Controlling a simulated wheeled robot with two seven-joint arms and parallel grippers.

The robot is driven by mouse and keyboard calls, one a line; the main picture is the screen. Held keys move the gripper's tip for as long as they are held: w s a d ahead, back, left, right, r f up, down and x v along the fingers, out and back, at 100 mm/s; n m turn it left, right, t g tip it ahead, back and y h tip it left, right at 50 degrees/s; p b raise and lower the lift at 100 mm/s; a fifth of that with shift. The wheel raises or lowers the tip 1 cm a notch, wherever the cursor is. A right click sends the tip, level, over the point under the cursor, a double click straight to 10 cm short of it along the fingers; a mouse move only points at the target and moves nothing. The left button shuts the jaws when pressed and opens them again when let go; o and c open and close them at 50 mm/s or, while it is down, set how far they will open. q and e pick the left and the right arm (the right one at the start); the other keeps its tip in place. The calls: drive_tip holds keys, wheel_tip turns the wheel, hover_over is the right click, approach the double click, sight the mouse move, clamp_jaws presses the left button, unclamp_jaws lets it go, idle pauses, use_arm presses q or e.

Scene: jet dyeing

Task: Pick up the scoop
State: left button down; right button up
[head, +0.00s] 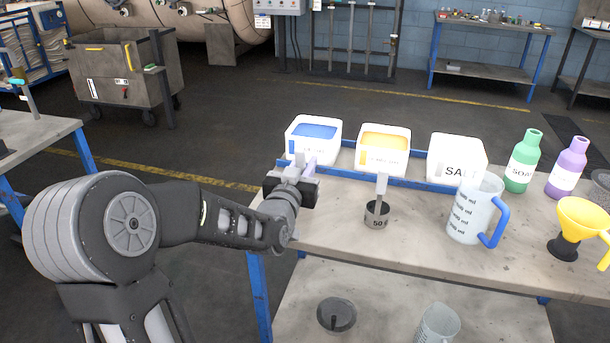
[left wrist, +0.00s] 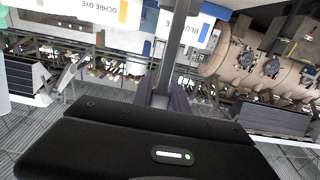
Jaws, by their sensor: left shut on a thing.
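My left gripper (head: 306,166) is in front of the blue dye tub (head: 313,136), near the left end of the table. It is shut on a flat grey handle (left wrist: 178,55), which shows between its fingers in the left wrist view. I cannot tell from these frames whether this handle is the scoop's; its far end is not clear. A small steel cup marked 50 (head: 377,217) stands on the table to the right of the gripper, apart from it, with a flat grey handle rising from it. My right gripper is not in view.
The ochre dye tub (head: 384,146) and salt tub (head: 455,158) stand in a row along the table's back. A measuring jug (head: 470,214), green bottle (head: 522,165), purple bottle (head: 567,170) and yellow funnel (head: 582,218) are to the right. The table's front left is clear.

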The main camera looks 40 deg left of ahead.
use_arm(q)
wheel_tip(320, 180, up, 8)
drive_tip(key=shift+s, duration=0.1)
idle(0.8)
